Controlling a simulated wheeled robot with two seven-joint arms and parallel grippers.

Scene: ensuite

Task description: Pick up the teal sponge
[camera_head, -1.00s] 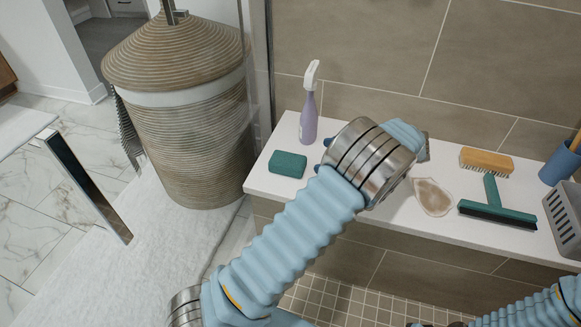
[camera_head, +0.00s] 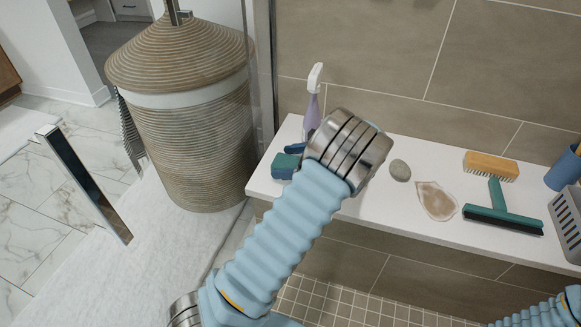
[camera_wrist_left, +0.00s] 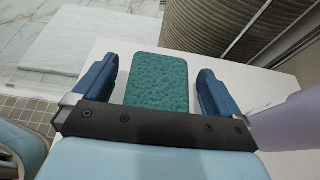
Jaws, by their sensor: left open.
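The teal sponge (camera_head: 286,166) lies flat at the left end of the white ledge (camera_head: 357,205), partly hidden by my left arm in the head view. In the left wrist view the sponge (camera_wrist_left: 157,84) shows between the two blue fingers. My left gripper (camera_wrist_left: 153,88) is open, with one finger on each side of the sponge and a gap visible on both sides. In the head view, part of my left gripper (camera_head: 294,149) shows just behind the sponge. My right arm is at the lower right, and its gripper is out of view.
A lilac spray bottle (camera_head: 312,108) stands close behind my left gripper. A grey stone (camera_head: 400,170), a soap dish (camera_head: 436,200), a wooden brush (camera_head: 490,165), a teal squeegee (camera_head: 503,218) and a grey basket (camera_head: 567,222) stand further right. A wicker hamper (camera_head: 195,130) is left of the ledge.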

